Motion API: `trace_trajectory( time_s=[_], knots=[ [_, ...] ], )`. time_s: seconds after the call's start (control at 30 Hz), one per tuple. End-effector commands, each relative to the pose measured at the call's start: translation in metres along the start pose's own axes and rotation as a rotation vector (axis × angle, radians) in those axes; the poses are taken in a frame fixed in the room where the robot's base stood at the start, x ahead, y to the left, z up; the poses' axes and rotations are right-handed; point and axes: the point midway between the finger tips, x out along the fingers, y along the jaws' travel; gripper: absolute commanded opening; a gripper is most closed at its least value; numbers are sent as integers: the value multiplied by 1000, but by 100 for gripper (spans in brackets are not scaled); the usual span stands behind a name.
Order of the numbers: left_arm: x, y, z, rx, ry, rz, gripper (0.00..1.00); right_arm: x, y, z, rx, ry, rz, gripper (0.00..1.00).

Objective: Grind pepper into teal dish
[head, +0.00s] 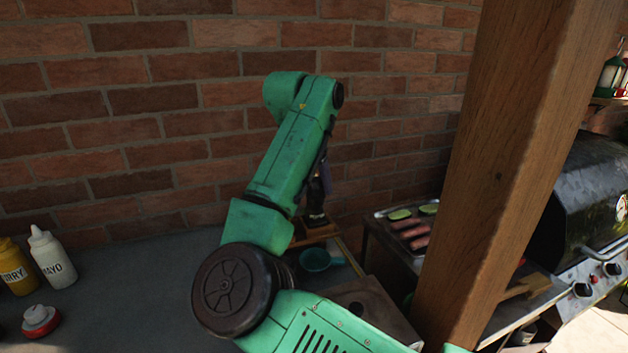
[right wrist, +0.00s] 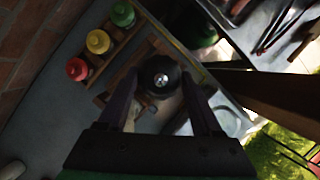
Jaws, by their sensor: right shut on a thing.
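The teal dish (head: 315,259) sits on the table beside a wooden rack (head: 312,236), partly hidden by my right arm. My right gripper (head: 322,178) is mostly hidden behind its own arm in the head view. In the right wrist view its fingers (right wrist: 162,106) are shut on a dark pepper mill (right wrist: 160,74) with a shiny knob on top. In the head view the mill (head: 315,207) looks upright over the rack, behind the dish. I cannot tell whether its base touches the rack. My left gripper is not in view.
Bottles with red (right wrist: 77,69), yellow (right wrist: 98,41) and green (right wrist: 122,14) caps stand at the rack. A mayo bottle (head: 52,258) and a mustard-yellow bottle (head: 15,267) stand at left. A wooden post (head: 520,150) rises right, before a grill (head: 590,200). The table's left middle is clear.

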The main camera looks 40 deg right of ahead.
Motion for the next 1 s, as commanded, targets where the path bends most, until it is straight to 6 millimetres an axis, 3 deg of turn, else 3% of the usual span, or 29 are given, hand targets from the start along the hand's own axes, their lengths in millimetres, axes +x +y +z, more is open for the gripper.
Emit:
trace_trajectory(
  time_s=[1.0],
  knots=[
    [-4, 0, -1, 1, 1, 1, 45, -1, 1, 1, 70, -2, -28, 11]
  ],
)
